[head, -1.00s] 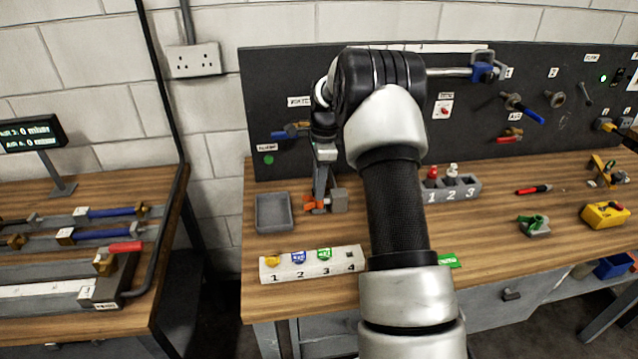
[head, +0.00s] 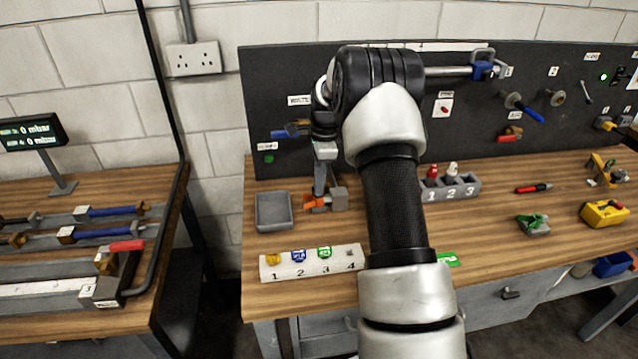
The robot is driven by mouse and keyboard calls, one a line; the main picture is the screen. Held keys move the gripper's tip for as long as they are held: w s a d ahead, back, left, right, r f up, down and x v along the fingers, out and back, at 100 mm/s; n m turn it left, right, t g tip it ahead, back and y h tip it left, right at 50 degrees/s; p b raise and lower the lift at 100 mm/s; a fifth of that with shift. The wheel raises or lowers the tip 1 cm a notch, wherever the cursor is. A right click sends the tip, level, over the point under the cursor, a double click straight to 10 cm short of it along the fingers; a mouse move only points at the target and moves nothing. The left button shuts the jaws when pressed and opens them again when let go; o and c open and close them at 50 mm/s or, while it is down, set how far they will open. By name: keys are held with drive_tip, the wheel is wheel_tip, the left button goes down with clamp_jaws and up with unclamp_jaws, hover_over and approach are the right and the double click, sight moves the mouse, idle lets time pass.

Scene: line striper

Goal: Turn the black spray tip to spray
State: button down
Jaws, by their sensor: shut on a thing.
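My gripper (head: 320,194) points down at the back of the bench, left of my forearm. It is shut at a small orange piece (head: 313,203) beside a grey block holder (head: 338,195). The black spray tip is too small and too covered by the fingers to make out clearly; the thing between the fingers appears to be it. Which way the tip is turned cannot be told from here.
A grey tray (head: 273,224) lies left of my gripper. A white numbered rack (head: 312,272) with coloured pieces stands in front. A grey rack (head: 452,188) with red and white pieces stands right of my forearm. A dark pegboard (head: 270,95) rises close behind.

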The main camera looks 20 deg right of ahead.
drive_tip(key=n+p, duration=0.1)
drive_tip(key=n, duration=0.4)
drive_tip(key=shift+r+g, duration=0.1)
drive_tip(key=shift+g, duration=0.2)
drive_tip(key=n+p, duration=0.1)
drive_tip(key=n, duration=0.3)
drive_tip(key=n, duration=0.5)
drive_tip(key=shift+h+p, duration=0.35)
drive_tip(key=shift+h, duration=0.05)
drive_tip(key=n, duration=0.4)
drive_tip(key=shift+s+f, duration=0.1)
drive_tip(key=shift+f, duration=0.1)
